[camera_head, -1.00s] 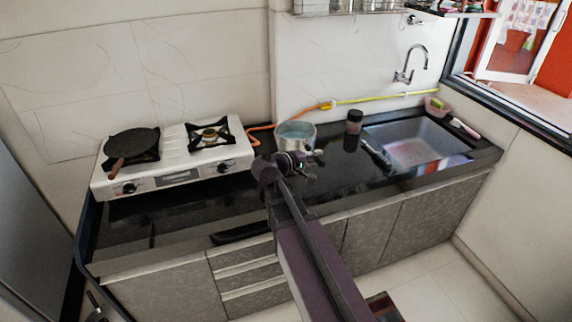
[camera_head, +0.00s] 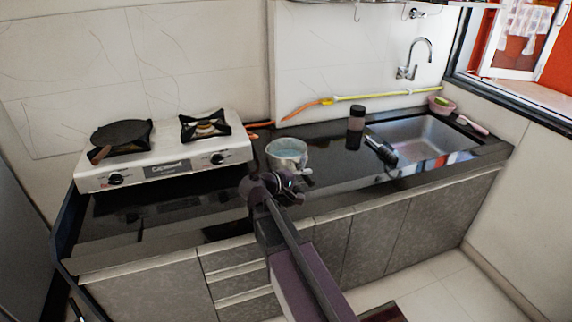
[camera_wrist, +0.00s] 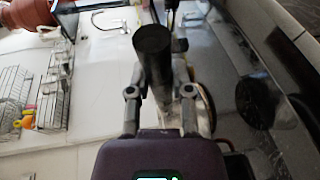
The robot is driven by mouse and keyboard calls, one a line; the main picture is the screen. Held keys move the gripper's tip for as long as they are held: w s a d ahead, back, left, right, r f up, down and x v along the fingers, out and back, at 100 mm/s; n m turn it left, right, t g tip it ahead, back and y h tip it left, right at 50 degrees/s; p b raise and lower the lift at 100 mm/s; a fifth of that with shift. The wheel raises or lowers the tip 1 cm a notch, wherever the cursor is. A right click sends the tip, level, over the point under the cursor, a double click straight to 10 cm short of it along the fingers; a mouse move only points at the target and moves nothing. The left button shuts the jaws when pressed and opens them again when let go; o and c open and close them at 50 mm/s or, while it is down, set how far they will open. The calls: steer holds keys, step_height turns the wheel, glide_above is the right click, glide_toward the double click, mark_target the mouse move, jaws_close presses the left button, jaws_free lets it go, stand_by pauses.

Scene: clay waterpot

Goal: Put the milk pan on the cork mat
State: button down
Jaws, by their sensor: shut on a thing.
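The milk pan (camera_head: 287,152) is a light grey metal pot with a pale blue inside. It is over the black counter, right of the stove in the head view. I cannot tell whether its base touches the counter. My gripper (camera_head: 303,181) is at the pan's near right side. In the wrist view my gripper (camera_wrist: 161,100) is shut on the dark round handle of the pan (camera_wrist: 153,55), which sticks up between the fingers. Most of the pan's body is hidden there. I cannot make out a cork mat in either view.
A white two-burner stove (camera_head: 170,163) with a dark flat pan (camera_head: 121,137) stands left. A dark jar (camera_head: 355,133), a black object (camera_head: 381,150) and the sink (camera_head: 425,140) are to the right. An orange and yellow hose (camera_head: 330,101) runs along the wall.

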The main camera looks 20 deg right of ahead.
mark_target(304, 162)
steer(key=shift+a+f, duration=0.15)
steer(key=shift+f, duration=0.35)
steer(key=shift+w, duration=0.1)
steer(key=w+d, duration=0.1)
steer(key=w, duration=0.4)
steer(key=w+d+f+b, duration=0.1)
steer(key=w+d, duration=0.1)
steer(key=w, duration=0.3)
steer(key=w+d+b, duration=0.1)
steer(key=w+d, duration=0.1)
steer(key=w, duration=0.3)
steer(key=shift+d+f, duration=0.2)
steer(key=shift+f, duration=0.1)
step_height(304, 162, down, 3)
steer(key=b, duration=0.3)
steer(key=shift+f, duration=0.2)
steer(key=c, duration=0.5)
jaws_free()
steer(key=shift+c, duration=0.2)
